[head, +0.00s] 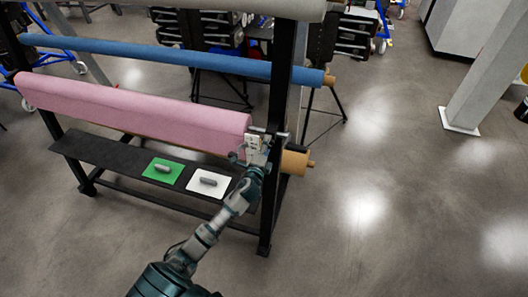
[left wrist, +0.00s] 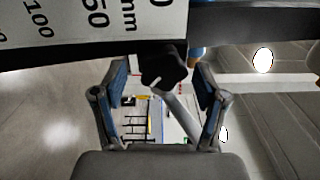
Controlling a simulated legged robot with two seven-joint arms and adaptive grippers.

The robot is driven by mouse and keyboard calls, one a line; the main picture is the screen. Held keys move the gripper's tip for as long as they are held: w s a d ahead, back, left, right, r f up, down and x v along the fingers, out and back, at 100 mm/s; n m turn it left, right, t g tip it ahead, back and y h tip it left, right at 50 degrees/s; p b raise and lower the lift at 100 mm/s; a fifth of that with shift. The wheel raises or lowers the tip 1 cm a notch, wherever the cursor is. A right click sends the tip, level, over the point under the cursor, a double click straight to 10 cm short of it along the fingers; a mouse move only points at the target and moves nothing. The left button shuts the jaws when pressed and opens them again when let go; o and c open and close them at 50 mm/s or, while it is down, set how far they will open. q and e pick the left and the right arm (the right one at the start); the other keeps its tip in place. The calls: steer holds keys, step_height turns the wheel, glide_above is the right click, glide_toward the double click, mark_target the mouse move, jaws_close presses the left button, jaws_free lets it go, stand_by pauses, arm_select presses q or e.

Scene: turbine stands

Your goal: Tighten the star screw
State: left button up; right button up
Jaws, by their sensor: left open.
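In the head view my left gripper (head: 250,161) is at the right end of the pink roll, by the small white scale plate (head: 254,143). The knob cannot be made out there. My right gripper is not in view.
A black rack (head: 278,125) holds the pink roll (head: 140,110) and a blue roll (head: 180,57). Its lower shelf (head: 95,150) carries a green card (head: 152,174) and a white card (head: 200,190), each with a grey cylinder. The floor to the right is clear up to a pillar (head: 485,75).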

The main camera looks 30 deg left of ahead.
arm_select(q)
steer(key=v, duration=1.1)
steer(key=shift+s, duration=0.25)
steer(key=shift+d+f, duration=0.1)
